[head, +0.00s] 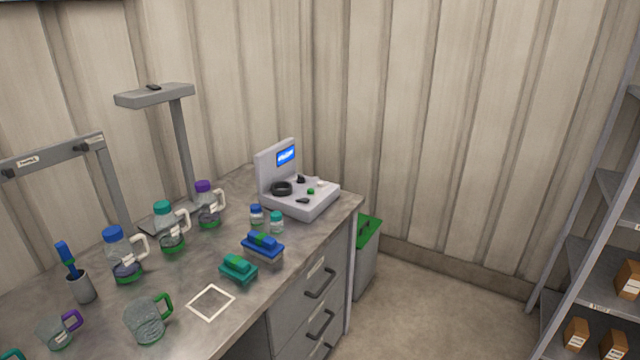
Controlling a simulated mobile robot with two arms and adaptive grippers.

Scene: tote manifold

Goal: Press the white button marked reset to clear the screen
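A light grey console (300,205) stands at the far right end of the workbench, near the wall corner. Its upright back panel holds a small lit blue screen (286,156) with white text too small to read. Its sloped top carries a black ring-shaped part (281,188), a green button (311,191), small black controls and a small pale spot (320,183) that may be a white button. No label marked reset is readable. Neither of my grippers shows in the head view.
The grey workbench (190,325) holds several lidded jugs, such as a purple-lidded one (208,207), small jars (277,223), and blue and green blocks (262,246) before the console. A green-lidded bin (368,232) stands beside the bench. Shelving (590,255) is at right; open floor lies between.

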